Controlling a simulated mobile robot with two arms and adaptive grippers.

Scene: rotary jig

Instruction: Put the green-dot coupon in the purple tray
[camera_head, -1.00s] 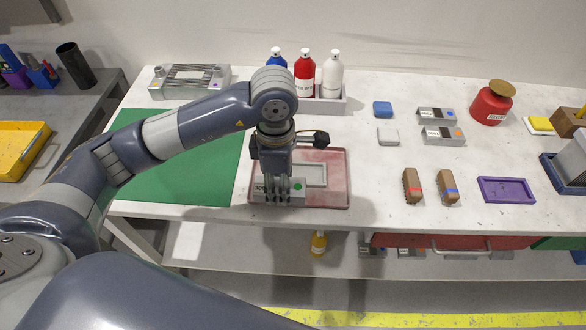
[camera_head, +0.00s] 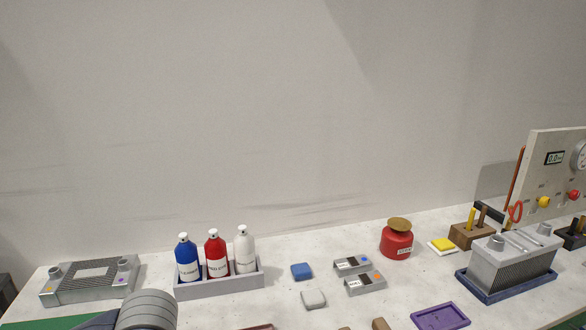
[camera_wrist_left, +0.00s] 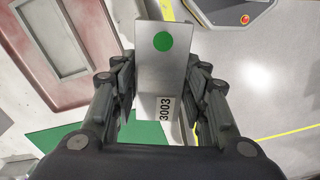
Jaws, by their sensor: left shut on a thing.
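The green-dot coupon (camera_wrist_left: 148,65) is a grey metal piece with a green dot and the label 3003. In the left wrist view it sits between the fingers of my left gripper (camera_wrist_left: 160,100), which is shut on it. The purple tray (camera_head: 440,316) is at the lower right of the head view, empty where it shows, its front edge near the bottom of the picture. In the head view only a part of my left arm shows at the bottom left; the left gripper and the coupon are out of that view. My right gripper is in neither view.
Two other coupons (camera_head: 366,284) lie left of the tray, near a blue block (camera_head: 302,271) and a white block (camera_head: 313,299). A red pot (camera_head: 397,240) stands behind. A finned block in a blue tray (camera_head: 480,292) stands right of the purple tray. Bottles (camera_head: 216,253) stand in a grey holder.

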